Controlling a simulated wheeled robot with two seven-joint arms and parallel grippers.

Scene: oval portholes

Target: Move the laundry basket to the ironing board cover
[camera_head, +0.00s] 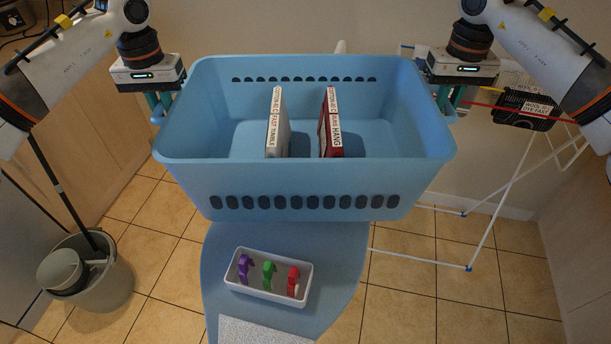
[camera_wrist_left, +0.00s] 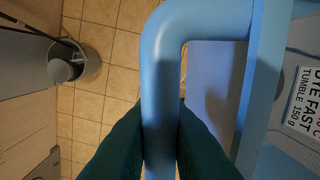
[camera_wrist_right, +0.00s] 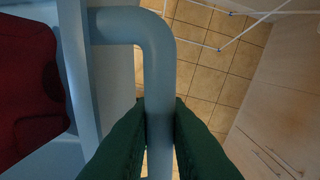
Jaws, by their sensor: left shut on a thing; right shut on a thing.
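The blue laundry basket (camera_head: 306,176) hangs between my two arms in the head view, roughly level, with a row of oval holes in its near wall. A white box (camera_head: 277,122) and a red box (camera_head: 331,122) stand inside it. My left gripper (camera_head: 160,104) is shut on the basket's left handle, whose bar (camera_wrist_left: 160,90) runs between the fingers in the left wrist view. My right gripper (camera_head: 449,100) is shut on the right handle, with its bar (camera_wrist_right: 158,90) between the fingers. The blue ironing board cover (camera_head: 218,270) lies below and nearer; the basket hides its far part.
A white tray (camera_head: 285,299) with purple, green and red items sits on the cover. A pale textured cloth (camera_head: 260,332) lies at the near edge. A grey bucket (camera_head: 105,285) stands on the floor left. A white drying rack (camera_head: 490,225) with a black basket (camera_head: 525,108) stands right.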

